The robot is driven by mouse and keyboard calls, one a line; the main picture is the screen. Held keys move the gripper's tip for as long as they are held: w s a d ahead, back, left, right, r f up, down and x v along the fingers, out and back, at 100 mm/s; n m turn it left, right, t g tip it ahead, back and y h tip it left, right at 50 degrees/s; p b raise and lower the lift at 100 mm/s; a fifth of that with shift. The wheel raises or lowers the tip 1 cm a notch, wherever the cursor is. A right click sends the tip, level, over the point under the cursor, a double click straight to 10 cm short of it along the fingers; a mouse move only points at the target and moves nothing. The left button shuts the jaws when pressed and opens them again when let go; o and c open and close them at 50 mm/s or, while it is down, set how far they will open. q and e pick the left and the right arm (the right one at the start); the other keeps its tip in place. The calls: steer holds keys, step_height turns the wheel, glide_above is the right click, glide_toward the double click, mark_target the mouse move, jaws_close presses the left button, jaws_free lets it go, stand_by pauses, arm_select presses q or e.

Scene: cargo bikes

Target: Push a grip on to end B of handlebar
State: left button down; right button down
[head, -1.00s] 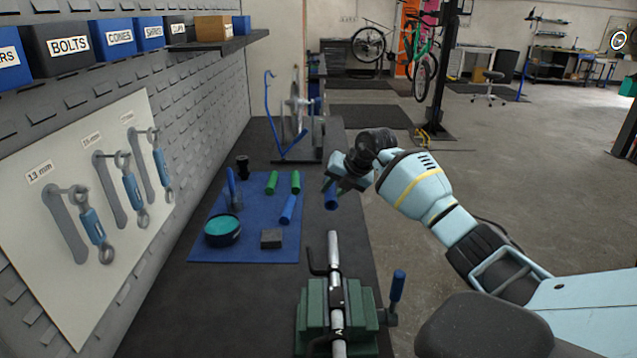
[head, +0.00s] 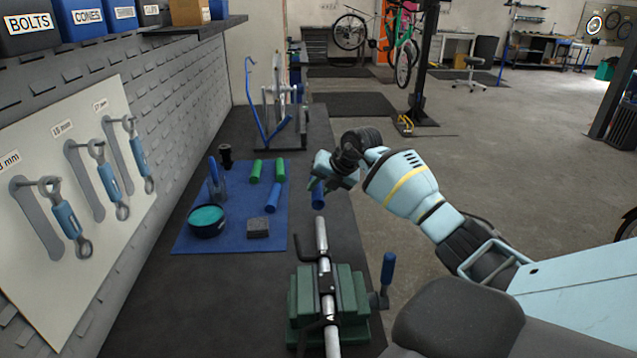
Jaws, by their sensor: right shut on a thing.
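The silver handlebar (head: 323,250) is clamped in a green vise (head: 352,303) on the bench. Its near end carries a letter A mark; its far end points up the bench. Black levers stick out to its left. My right gripper (head: 320,186) is shut on a blue grip (head: 318,199), just beyond the far end of the handlebar. A small gap shows in the picture between grip and bar end. Another blue grip (head: 273,198) and two green grips (head: 255,170) lie on the blue mat (head: 188,239). My left gripper is not in view.
On the mat are a teal-filled round tin (head: 207,219), a dark grey block (head: 258,228) and a blue-handled tool (head: 214,180). A blue-framed wheel stand (head: 270,120) stands further back. The vise's blue handle (head: 388,272) rises on the right.

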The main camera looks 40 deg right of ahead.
mark_target(323, 224)
steer(key=shift+f, duration=0.65)
steer(key=shift+s+a+r, duration=0.2)
steer(key=shift+s+a, duration=0.15)
steer(key=shift+s, duration=0.05)
steer(key=shift+s+a+f+p, duration=0.1)
steer(key=shift+s+a+p, duration=0.05)
steer(key=shift+p, duration=0.2)
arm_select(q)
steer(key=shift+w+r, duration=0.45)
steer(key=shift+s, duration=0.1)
